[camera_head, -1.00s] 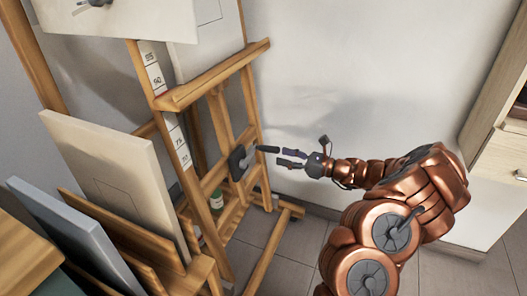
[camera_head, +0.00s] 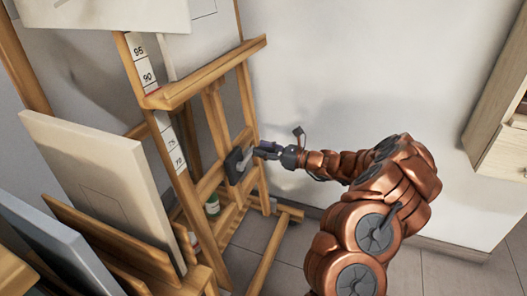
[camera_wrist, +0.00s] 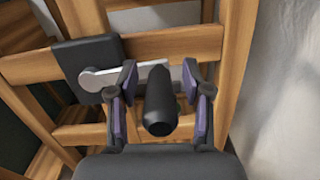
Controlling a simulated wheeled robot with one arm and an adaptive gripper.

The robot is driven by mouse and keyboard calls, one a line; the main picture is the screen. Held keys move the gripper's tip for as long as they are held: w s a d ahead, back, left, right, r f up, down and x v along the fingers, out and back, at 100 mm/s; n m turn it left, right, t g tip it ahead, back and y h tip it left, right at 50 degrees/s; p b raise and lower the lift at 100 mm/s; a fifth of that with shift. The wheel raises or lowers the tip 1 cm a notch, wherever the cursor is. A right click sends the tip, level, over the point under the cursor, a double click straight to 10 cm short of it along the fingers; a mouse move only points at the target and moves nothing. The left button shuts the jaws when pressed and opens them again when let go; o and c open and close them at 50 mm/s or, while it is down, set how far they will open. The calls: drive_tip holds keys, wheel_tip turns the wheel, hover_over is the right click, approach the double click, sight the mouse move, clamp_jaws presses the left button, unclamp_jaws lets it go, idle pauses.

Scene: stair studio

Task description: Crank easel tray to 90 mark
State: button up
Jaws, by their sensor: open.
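The wooden easel's tray (camera_head: 215,72) crosses the mast, its edge just below the 90 mark on the white scale strip (camera_head: 146,74). Marks 95 and 90 show above the tray, 75 and 70 below it. A dark crank box (camera_head: 236,166) sits on the lower frame; it also shows in the wrist view (camera_wrist: 88,62). A pale crank arm (camera_wrist: 108,78) runs from it to a black handle (camera_wrist: 160,102). My gripper (camera_head: 263,150) is at the handle. In the wrist view my open gripper (camera_wrist: 160,68) has one finger on each side of the handle, with gaps showing.
Canvases (camera_head: 95,185) stand in a wooden rack at the left, near the easel. A wooden cabinet (camera_head: 503,150) stands at the right. The floor between easel and cabinet looks clear.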

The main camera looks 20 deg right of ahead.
drive_tip(key=shift+c, duration=0.4)
clamp_jaws()
